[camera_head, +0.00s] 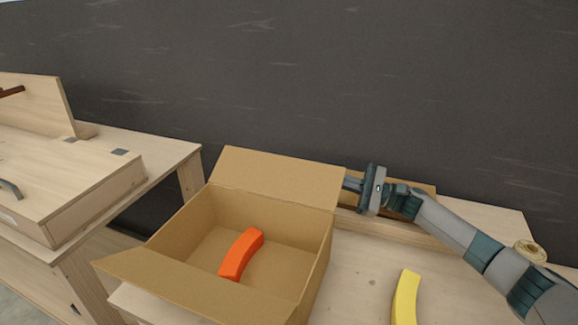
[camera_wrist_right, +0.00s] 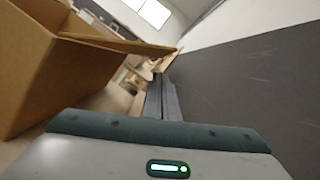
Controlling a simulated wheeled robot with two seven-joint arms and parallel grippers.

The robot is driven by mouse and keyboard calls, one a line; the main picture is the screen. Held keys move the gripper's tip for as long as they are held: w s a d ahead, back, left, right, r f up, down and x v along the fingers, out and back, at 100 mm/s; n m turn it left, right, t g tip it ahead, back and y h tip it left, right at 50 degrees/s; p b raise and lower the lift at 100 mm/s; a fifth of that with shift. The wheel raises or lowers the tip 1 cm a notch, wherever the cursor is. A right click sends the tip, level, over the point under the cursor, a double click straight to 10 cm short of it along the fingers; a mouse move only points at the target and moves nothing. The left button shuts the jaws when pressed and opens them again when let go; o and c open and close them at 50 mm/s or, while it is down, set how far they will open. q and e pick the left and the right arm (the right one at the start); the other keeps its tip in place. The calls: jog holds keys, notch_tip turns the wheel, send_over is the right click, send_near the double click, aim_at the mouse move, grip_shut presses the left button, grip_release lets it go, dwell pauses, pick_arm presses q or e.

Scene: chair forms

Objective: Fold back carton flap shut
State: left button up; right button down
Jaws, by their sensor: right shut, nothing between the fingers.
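The open brown carton (camera_head: 315,255) stands on the table in the head view, with an orange curved piece (camera_head: 241,254) inside. Its back flap (camera_head: 275,178) is raised and leans away from the opening. Its front flap (camera_head: 160,283) is folded outward. My right gripper (camera_head: 350,184) is at the right end of the back flap; its fingertips seem partly hidden behind the flap edge, and contact cannot be told. In the right wrist view its fingers (camera_wrist_right: 162,98) are shut and empty, with the carton (camera_wrist_right: 55,70) to their left. My left gripper is not in view.
A yellow curved piece (camera_head: 405,297) lies on the table (camera_head: 365,265) right of the carton. A tan panel (camera_head: 420,187) is behind my right wrist. A roll (camera_head: 530,251) sits at the right. Another wooden bench (camera_head: 130,150) stands left; a dark wall (camera_head: 320,85) rises behind.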

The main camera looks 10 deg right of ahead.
aim_at(290, 165)
jog(key=p+x, duration=0.3)
jog(key=x, duration=0.6)
jog(key=shift+r, duration=0.1)
jog(key=shift+w+a, duration=0.25)
jog(key=shift+a, duration=0.25)
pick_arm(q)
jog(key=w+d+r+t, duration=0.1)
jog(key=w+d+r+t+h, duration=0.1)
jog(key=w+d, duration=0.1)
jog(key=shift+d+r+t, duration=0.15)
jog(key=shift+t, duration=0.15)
